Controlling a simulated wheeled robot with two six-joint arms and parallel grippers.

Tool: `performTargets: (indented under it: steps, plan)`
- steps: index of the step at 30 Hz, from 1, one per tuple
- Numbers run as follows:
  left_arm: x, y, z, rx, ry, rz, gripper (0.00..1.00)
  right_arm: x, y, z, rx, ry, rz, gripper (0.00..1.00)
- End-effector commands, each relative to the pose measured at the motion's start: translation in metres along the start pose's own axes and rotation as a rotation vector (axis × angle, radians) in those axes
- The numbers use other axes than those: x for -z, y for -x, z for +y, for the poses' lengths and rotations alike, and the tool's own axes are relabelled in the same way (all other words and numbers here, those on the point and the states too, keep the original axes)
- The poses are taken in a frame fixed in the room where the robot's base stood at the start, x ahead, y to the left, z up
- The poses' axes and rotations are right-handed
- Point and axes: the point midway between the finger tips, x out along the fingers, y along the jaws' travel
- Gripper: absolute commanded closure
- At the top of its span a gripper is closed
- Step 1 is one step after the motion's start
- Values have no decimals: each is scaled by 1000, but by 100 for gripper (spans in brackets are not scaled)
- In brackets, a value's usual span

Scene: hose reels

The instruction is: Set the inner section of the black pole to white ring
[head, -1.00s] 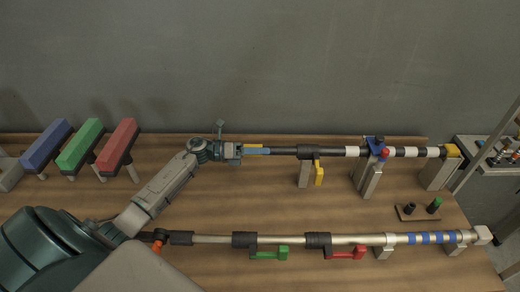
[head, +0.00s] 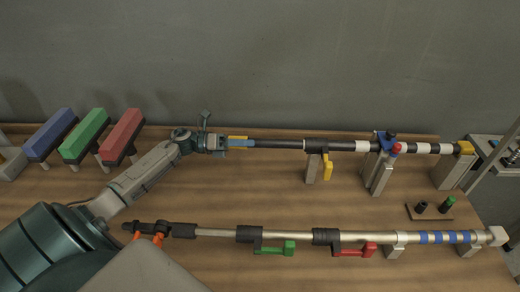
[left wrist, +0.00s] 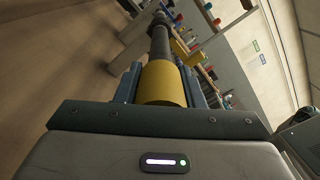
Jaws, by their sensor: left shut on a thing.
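The black pole (head: 275,144) lies level across the back of the table. My left gripper (head: 236,142) is shut on the yellow end (head: 238,138) of its thin inner section, also seen between the fingers in the left wrist view (left wrist: 162,84). The inner section runs right into a black collar (head: 316,145) with a yellow lever (head: 328,170) hanging down. Right of the collar are a white ring (head: 363,146) and more white bands beyond a blue clamp (head: 387,142) with a red knob (head: 397,148). My right gripper is not in view.
A silver pole (head: 285,236) with green (head: 275,248) and red (head: 355,250) levers lies nearer the front. Blue, green and red blocks (head: 122,130) stand at the left. A small plate with two pegs (head: 430,210) sits at the right. A grey wall is behind.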

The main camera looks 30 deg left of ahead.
Motion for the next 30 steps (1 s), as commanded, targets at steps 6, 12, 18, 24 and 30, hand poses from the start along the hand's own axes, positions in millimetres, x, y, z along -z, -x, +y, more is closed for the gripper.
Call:
performTargets:
  steps: [6, 12, 18, 24, 30]
  plan:
    - [1, 16, 0, -1, 1, 2, 100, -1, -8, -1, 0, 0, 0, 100]
    - [0, 17, 0, 1, 1, 2, 100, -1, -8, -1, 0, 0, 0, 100]
    - [0, 16, 0, 1, 1, 2, 44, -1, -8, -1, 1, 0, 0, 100]
    - [0, 16, -1, 1, 1, 1, 43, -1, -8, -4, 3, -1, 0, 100]
    - [-3, 16, -4, 2, 0, 2, 43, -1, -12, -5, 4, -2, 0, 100]
